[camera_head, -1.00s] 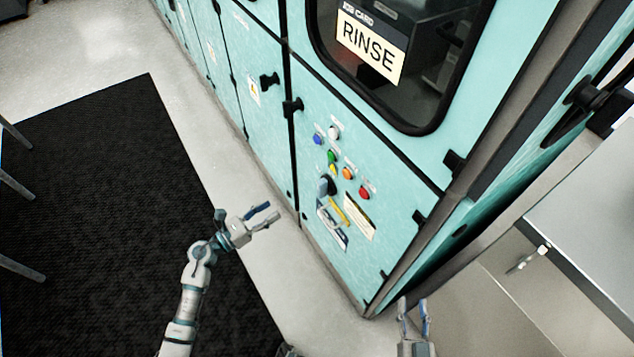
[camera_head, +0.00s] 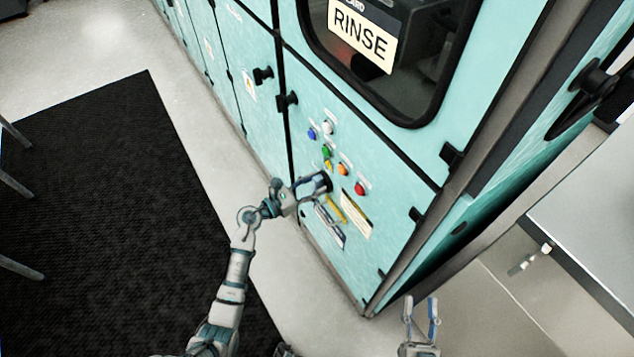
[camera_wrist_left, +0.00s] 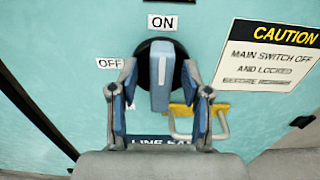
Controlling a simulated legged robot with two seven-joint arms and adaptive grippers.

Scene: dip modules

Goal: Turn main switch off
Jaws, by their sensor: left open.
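The main switch (camera_wrist_left: 160,75) is a black round base with a grey-blue handle, on the teal cabinet panel. In the left wrist view its handle stands upright, pointing at the ON label (camera_wrist_left: 162,22); the OFF label (camera_wrist_left: 110,63) is to its left. My left gripper (camera_head: 314,185) is at the switch and hides most of it in the head view. In the left wrist view its open fingers (camera_wrist_left: 160,105) stand on either side of the handle, with gaps visible. My right gripper (camera_head: 421,308) is open and empty at the bottom of the head view, away from the panel.
Coloured buttons, including a red one (camera_head: 360,188), sit just above and right of the switch. A yellow hasp (camera_wrist_left: 190,122) lies below it. A caution sign (camera_wrist_left: 270,52) is to the right. A black mat (camera_head: 110,200) covers the floor at left.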

